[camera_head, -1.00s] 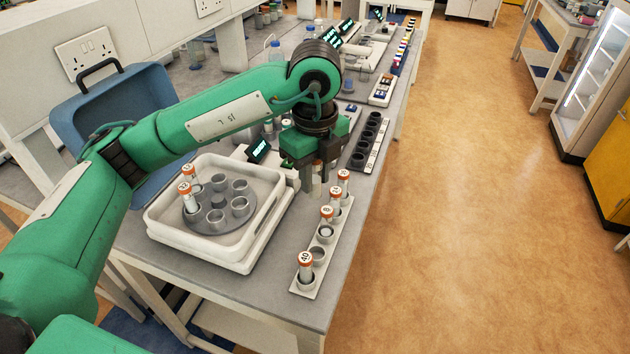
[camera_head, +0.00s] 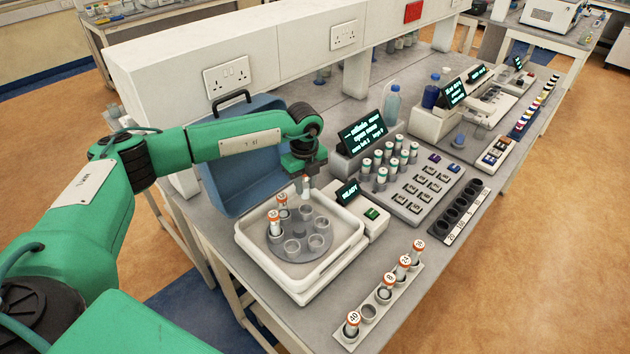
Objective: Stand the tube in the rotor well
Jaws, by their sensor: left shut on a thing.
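My left gripper (camera_head: 306,180) is shut on a pale tube (camera_head: 306,189), mostly hidden between its fingers. It holds the tube roughly upright over the far side of the grey rotor (camera_head: 305,262). The tube's lower end is close to the far rotor well (camera_head: 305,213); I cannot tell whether it has entered it. Two orange-capped tubes stand in rotor wells at the left, the nearer one (camera_head: 275,225) and the farther one (camera_head: 282,203). Other wells, such as the front one (camera_head: 292,248), are empty. My right gripper is not in view.
The rotor sits in a white square basin (camera_head: 345,243). A READY display (camera_head: 347,192) is close right of the gripper.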

